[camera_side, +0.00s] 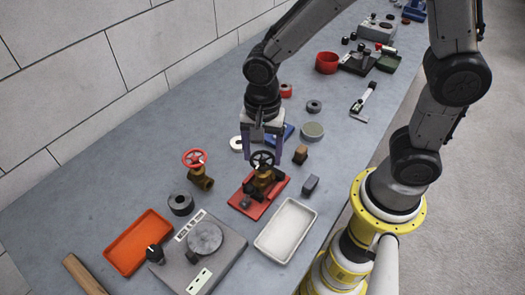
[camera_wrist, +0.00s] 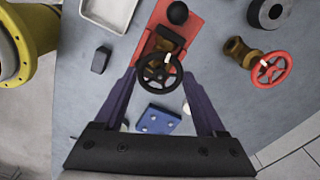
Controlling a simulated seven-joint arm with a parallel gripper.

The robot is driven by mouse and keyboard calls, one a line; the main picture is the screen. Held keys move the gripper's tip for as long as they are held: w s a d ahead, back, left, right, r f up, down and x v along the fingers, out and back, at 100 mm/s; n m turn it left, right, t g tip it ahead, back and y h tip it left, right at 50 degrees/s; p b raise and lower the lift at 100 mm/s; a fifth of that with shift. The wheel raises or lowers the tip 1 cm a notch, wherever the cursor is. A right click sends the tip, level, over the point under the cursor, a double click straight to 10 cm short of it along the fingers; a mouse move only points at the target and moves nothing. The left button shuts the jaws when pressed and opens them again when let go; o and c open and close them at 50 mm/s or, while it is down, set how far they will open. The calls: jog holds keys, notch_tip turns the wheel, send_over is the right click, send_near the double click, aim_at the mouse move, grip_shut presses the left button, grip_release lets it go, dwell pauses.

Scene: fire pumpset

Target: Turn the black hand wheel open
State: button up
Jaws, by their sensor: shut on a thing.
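The black hand wheel (camera_side: 262,160) sits on top of a brass valve mounted on a red base plate (camera_side: 243,206). In the wrist view the wheel (camera_wrist: 160,73) lies between the two purple fingers, and a small white mark shows on its rim. My gripper (camera_side: 262,159) points down over the valve and is shut on the wheel, one finger at each side of the rim. The wrist view also shows my gripper (camera_wrist: 159,76) with the fingertips beside the rim. The valve body under the wheel is partly hidden by it.
A second valve with a red wheel (camera_side: 194,158) stands to the left. A white tray (camera_side: 286,230), an orange tray (camera_side: 138,241) and a grey plate device (camera_side: 210,256) lie in front. A blue block (camera_wrist: 158,119) and a dark block (camera_side: 310,184) are close by.

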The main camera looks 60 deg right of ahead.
jog(key=n, duration=1.3)
jog(key=shift+n, duration=0.3)
jog(key=n, duration=1.2)
jog(key=shift+n, duration=0.3)
jog(key=n, duration=0.6)
jog(key=shift+w, duration=0.1)
jog(key=n, duration=0.6)
jog(key=shift+n, duration=0.4)
jog(key=n, duration=1.2)
